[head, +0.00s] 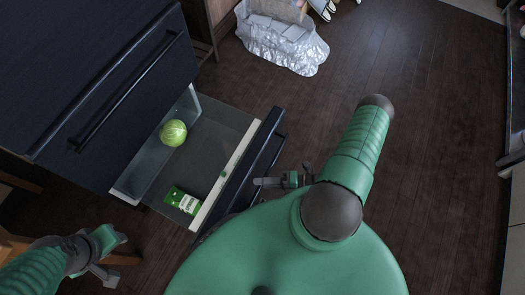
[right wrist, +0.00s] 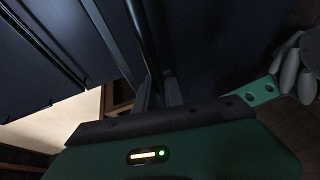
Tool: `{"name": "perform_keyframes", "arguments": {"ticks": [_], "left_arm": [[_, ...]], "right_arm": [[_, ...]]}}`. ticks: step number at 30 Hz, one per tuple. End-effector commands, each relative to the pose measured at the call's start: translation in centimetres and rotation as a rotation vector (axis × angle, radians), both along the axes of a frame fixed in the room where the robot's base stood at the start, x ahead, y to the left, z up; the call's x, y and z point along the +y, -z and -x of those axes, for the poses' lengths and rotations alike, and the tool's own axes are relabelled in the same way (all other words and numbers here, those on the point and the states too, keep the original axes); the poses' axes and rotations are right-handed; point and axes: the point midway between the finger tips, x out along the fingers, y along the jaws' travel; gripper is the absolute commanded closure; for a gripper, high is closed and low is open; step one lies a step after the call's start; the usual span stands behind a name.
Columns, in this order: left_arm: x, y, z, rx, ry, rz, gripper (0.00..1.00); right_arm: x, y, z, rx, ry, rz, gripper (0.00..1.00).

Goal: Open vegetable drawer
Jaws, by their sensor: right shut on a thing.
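The vegetable drawer (head: 237,168) is pulled out from the dark cabinet in the head view. A round green cabbage (head: 173,133) and a green and white pack (head: 182,200) lie inside it. Its dark bar handle (head: 276,152) runs along the outside of its dark front. My right gripper (head: 262,182) is at this handle and shut on it. In the right wrist view the handle (right wrist: 138,35) runs down between the fingers (right wrist: 160,92), whose tips are dark and hard to make out. My left gripper (head: 108,268) is at the lower left, away from the drawer; its jaw gap is unclear.
The dark cabinet (head: 70,60) has another closed front with a long bar handle (head: 128,92). A silvery wrapped object (head: 282,45) stands on the floor at the top. Wooden furniture (head: 20,245) is near my left arm. The wooden floor (head: 440,110) at right is clear.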

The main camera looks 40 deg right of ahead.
Motion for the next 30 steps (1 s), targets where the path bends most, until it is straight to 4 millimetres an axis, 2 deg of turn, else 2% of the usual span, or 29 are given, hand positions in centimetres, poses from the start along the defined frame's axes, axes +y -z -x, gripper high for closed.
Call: {"name": "perform_keyframes", "arguments": {"ticks": [6, 7, 12, 23, 26, 30], "left_arm": [[0.0, 0.1, 0.0, 0.0, 0.0, 0.0, 0.64], [0.0, 0.1, 0.0, 0.0, 0.0, 0.0, 0.64], [0.0, 0.1, 0.0, 0.0, 0.0, 0.0, 0.64], [0.0, -0.3, 0.0, 0.0, 0.0, 0.0, 0.64], [0.0, -0.9, 0.0, 0.0, 0.0, 0.0, 0.64], [0.0, -2.0, 0.0, 0.0, 0.0, 0.0, 0.64]], "right_arm": [[0.1, 0.3, 0.2, 0.01, -0.003, 0.003, 1.0], [0.1, 0.4, 0.2, 0.01, -0.003, 0.003, 0.85], [0.0, 0.3, 0.1, 0.006, -0.002, 0.002, 0.65], [-0.4, -0.1, 0.5, 0.002, 0.0, 0.003, 0.65], [-1.6, -0.5, 1.6, 0.004, 0.002, 0.004, 0.65], [-4.2, -1.3, 4.5, 0.005, 0.001, 0.003, 0.65]]}}
